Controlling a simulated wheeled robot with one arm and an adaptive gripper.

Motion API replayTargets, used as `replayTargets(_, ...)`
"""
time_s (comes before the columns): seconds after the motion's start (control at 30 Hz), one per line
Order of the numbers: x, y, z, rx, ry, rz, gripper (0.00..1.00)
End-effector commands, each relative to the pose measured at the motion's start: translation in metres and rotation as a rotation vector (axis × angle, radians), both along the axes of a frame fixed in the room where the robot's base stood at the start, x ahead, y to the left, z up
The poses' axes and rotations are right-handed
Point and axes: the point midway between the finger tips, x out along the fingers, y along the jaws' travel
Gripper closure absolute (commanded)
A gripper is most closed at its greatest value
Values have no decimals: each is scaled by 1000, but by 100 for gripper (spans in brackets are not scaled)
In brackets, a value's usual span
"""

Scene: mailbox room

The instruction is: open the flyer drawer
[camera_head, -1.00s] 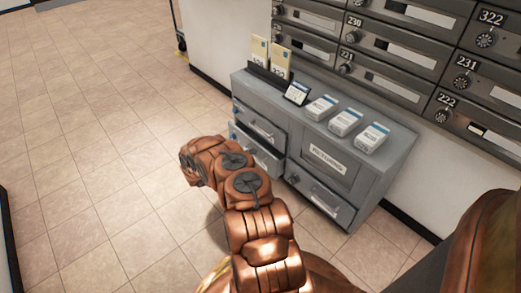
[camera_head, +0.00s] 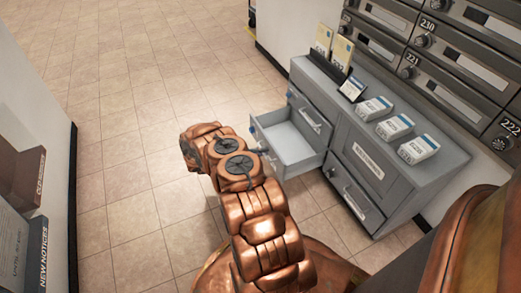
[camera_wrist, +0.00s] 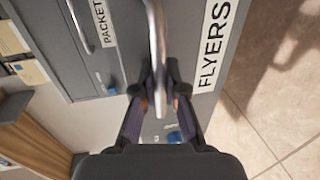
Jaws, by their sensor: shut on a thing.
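The flyer drawer (camera_head: 292,146) is the lower left drawer of the grey cabinet (camera_head: 415,190). It is pulled well out, and its empty-looking light interior shows. In the wrist view a white FLYERS label (camera_wrist: 212,48) is on the drawer front, beside a vertical-looking metal handle (camera_wrist: 156,35). My gripper (camera_wrist: 160,88) is shut on this handle, one finger on each side. In the head view my copper arm hides part of the drawer front and most of the gripper.
The drawer above (camera_head: 309,112) and the lower right drawer (camera_head: 356,196) are shut. White boxes (camera_head: 395,128) and yellow booklets (camera_head: 322,40) stand on the cabinet top. Mailboxes (camera_head: 455,70) line the wall behind. A NEW NOTICES stand (camera_head: 38,250) is at far left. Tiled floor (camera_head: 145,150) is clear between.

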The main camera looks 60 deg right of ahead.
Motion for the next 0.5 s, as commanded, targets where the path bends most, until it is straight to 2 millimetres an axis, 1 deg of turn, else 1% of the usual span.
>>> replayTargets(0.27,2,0,0,0,-2,5,100)
replayTargets(0.3,2,0,0,0,-2,5,87)
replayTargets(0.5,2,0,0,-1,-1,3,66)
